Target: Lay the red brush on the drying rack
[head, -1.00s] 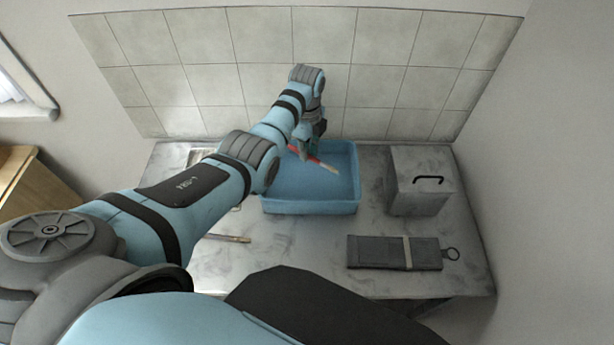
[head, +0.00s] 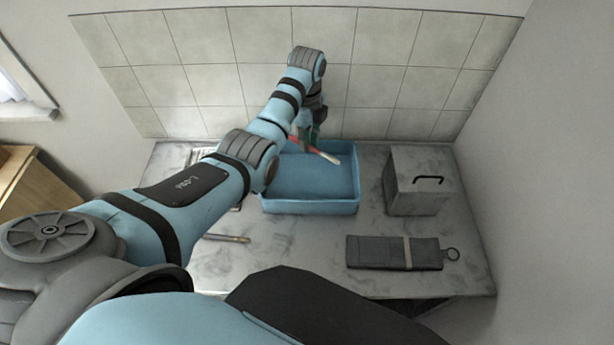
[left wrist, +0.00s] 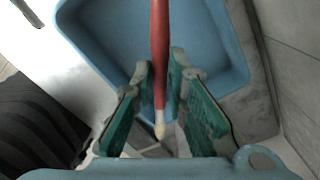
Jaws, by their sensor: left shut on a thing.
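My left gripper (head: 309,138) is shut on the red brush (head: 325,154) and holds it above the back part of the blue tub (head: 310,207). In the left wrist view the red brush (left wrist: 159,45) runs between the two fingers, with a pale end pointing toward the palm. The drying rack (head: 200,155) shows only as a small piece behind my left arm, left of the tub; the arm hides most of it. My right gripper is not in view.
A thin brush-like stick (head: 228,238) lies on the counter (head: 300,255) in front of the tub. A grey box (head: 417,185) with a black handle stands on the right. A grey strapped roll (head: 395,252) lies at the front right. A tiled wall closes the back.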

